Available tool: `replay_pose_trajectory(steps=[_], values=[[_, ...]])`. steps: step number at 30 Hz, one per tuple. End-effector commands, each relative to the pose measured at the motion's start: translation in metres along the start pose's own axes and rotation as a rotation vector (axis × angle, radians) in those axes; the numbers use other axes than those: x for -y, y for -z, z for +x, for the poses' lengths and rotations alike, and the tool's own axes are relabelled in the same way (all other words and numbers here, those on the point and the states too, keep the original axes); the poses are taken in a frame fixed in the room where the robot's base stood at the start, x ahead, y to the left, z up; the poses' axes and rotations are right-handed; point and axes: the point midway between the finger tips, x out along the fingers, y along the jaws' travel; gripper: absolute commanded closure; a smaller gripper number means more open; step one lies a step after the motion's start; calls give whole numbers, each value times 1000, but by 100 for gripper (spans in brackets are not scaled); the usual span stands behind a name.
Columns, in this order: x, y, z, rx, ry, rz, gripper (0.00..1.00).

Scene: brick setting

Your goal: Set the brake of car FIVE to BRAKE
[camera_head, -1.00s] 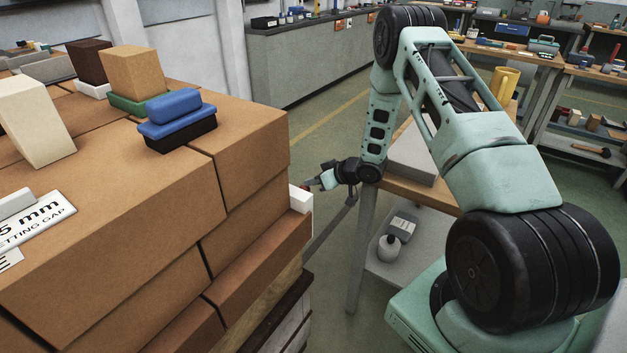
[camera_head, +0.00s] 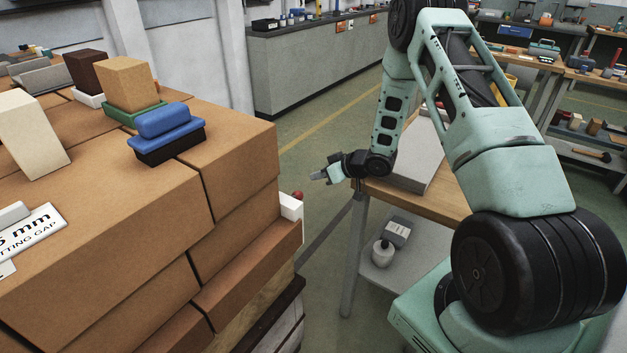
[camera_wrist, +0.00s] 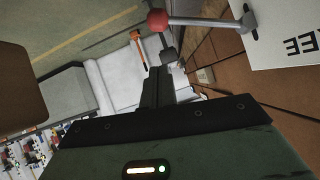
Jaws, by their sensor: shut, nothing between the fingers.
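A brake lever with a red ball knob (camera_wrist: 157,22) and a grey rod shows at the top of the wrist view. Its rod meets a white plate (camera_wrist: 285,30) with upside-down letters that look like "EE"; the rest is cut off. In the head view a small red knob (camera_head: 298,195) shows by a white block (camera_head: 290,206) at the brick stack's right side. My gripper (camera_head: 324,175) is just right of and above that knob, apart from it. In the wrist view its dark fingers (camera_wrist: 159,74) are shut and empty, below the knob. No label reading FIVE is visible.
The brick stack (camera_head: 100,215) fills the left, with a blue-topped brush-like block (camera_head: 167,130) on it. A wooden bench (camera_head: 455,195) with a grey block stands right of my gripper, a bottle (camera_head: 383,253) on its lower shelf. Open floor (camera_head: 325,130) lies behind.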

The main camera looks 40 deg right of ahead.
Motion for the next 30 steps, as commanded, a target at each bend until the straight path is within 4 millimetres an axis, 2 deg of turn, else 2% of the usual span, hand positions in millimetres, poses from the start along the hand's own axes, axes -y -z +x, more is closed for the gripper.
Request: replay_pose_trajectory(steps=[1,6,11,30], values=[[-3,0,-12,-1,-5,1,100],[-4,0,-41,-3,-5,0,100],[-5,1,-58,-3,-4,0,100],[-4,1,-62,-3,-3,-1,100]])
